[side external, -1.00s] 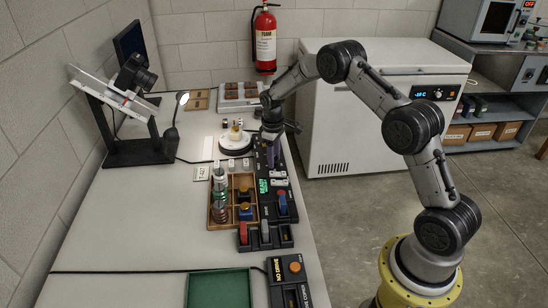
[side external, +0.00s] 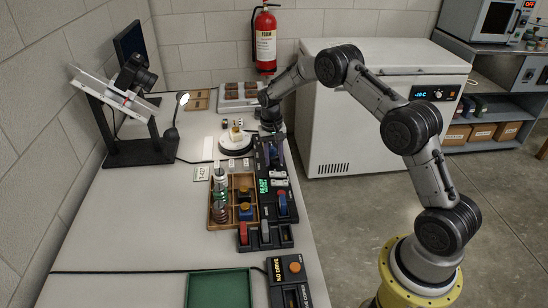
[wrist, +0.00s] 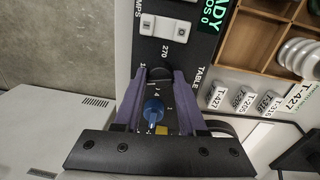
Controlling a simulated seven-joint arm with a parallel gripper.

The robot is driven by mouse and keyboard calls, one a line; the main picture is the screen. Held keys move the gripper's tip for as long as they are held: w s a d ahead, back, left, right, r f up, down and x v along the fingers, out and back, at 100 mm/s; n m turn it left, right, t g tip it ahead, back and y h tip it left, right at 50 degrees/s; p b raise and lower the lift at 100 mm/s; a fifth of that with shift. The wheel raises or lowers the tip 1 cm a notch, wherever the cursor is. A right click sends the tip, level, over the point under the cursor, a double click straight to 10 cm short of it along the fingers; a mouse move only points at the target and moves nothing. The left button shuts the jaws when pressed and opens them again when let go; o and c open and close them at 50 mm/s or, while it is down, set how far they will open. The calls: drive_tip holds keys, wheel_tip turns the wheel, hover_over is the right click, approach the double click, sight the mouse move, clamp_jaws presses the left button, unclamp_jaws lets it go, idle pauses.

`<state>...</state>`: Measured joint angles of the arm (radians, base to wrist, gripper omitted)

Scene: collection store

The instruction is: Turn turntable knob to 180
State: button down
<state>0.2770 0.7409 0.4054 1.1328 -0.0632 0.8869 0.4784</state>
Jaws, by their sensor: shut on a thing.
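My gripper (wrist: 152,74) points down over the black control panel (side external: 266,158) beside the turntable. In the wrist view its two purple-grey fingers close in on a dark knob at their tips, in the part of the panel lettered TABLE. The fingers hide most of the knob and its scale; a 270 mark shows just above. Its pointer direction cannot be told. A blue part (wrist: 153,108) shows between the fingers. The green display (wrist: 212,14) reads READY and POS 0. The round white turntable (side external: 235,149) stands left of my gripper with a small pale object on it.
White switches (wrist: 165,27) sit on the panel close to the fingertips. A wooden compartment tray (side external: 231,222) with coils stands left of the panel. A lamp (side external: 172,130) and a camera stand (side external: 140,150) are farther left. A white freezer (side external: 355,130) is right of the table.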

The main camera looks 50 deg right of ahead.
drive_tip(key=shift+a+m, duration=0.1)
drive_tip(key=shift+m, duration=1.1)
drive_tip(key=c, duration=0.5)
unclamp_jaws()
drive_tip(key=r, duration=1.4)
drive_tip(key=shift+w+a, duration=0.2)
drive_tip(key=shift+w, duration=0.1)
drive_tip(key=shift+a, duration=0.1)
